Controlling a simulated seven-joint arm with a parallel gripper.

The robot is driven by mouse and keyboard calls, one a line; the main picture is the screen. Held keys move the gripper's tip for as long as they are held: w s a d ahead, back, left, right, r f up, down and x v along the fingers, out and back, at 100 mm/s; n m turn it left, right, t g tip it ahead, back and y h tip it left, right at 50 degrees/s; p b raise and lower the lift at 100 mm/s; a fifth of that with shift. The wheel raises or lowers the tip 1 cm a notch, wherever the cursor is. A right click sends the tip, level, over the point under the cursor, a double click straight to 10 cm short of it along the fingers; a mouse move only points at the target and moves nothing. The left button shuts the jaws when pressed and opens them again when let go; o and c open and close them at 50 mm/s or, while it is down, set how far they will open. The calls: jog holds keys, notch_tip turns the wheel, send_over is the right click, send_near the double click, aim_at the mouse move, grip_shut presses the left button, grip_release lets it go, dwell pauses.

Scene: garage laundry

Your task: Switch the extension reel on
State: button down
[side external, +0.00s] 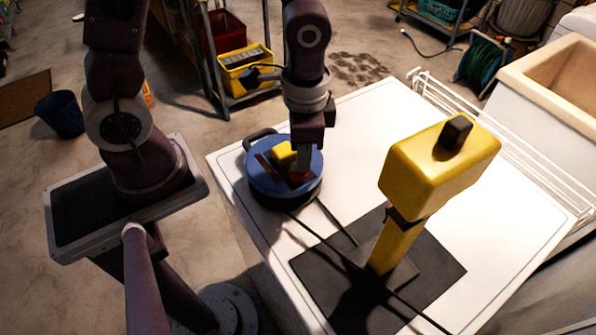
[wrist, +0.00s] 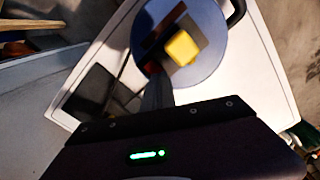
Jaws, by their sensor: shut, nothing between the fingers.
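The extension reel (side external: 268,190) is a round blue drum with a black handle. It lies on the white worktop near its left corner. A yellow block (side external: 284,153) sits on its top; in the wrist view the reel (wrist: 207,75) shows the yellow block (wrist: 182,48) near its middle. A small red part (side external: 299,177), perhaps the switch, is beside my fingertips; it also shows in the wrist view (wrist: 152,68). My gripper (side external: 303,171) is shut and empty, pointing down over the reel. Its tips partly hide the red part, so I cannot tell contact or the switch position.
A tall yellow device (side external: 430,170) with a black top knob stands on a dark mat (side external: 440,270) to the right. Dark cables run across the worktop (side external: 365,125). A white wire rack (side external: 500,150) lines the far edge. The worktop behind the reel is clear.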

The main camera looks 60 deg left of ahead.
jog(key=shift+f, duration=0.45)
jog(key=shift+r, duration=3.55)
jog(key=s+a+r+n+t, duration=0.5)
jog(key=s+r, duration=0.4)
jog(key=r, duration=0.3)
jog(key=shift+s+a+n+t, duration=0.25)
jog(key=shift+a+n+t, duration=0.05)
jog(key=shift+a+n, duration=0.2)
